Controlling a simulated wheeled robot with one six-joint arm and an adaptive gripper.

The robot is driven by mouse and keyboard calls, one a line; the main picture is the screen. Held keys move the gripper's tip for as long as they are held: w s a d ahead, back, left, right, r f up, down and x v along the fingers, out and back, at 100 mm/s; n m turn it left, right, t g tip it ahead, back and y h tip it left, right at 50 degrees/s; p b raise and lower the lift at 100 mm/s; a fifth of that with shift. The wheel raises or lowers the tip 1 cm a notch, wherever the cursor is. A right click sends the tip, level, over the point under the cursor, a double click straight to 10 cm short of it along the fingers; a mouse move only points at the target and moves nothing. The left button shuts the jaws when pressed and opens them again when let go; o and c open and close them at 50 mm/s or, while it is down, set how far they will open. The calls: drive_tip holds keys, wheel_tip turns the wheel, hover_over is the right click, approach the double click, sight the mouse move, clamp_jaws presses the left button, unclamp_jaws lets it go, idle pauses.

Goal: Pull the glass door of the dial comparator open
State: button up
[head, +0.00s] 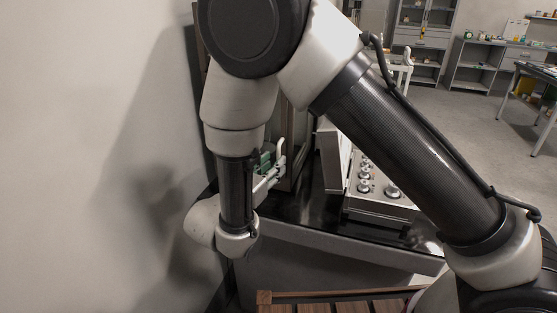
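The dial comparator seems to be the tall grey-framed case (299,150) on the dark table, mostly hidden behind my arm. Its glass door and dial cannot be made out. Beside the case, just right of my forearm, are a small green part (265,158) and a pale, curved, handle-like part (281,150); I cannot tell what they belong to.
A wall (90,150) is close on the left. A slatted wooden surface (335,303) is in front. Open floor lies back right.

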drive_tip(key=shift+x, duration=1.85)
drive_tip(key=shift+c, duration=0.5)
drive_tip(key=shift+d, duration=0.1)
clamp_jaws()
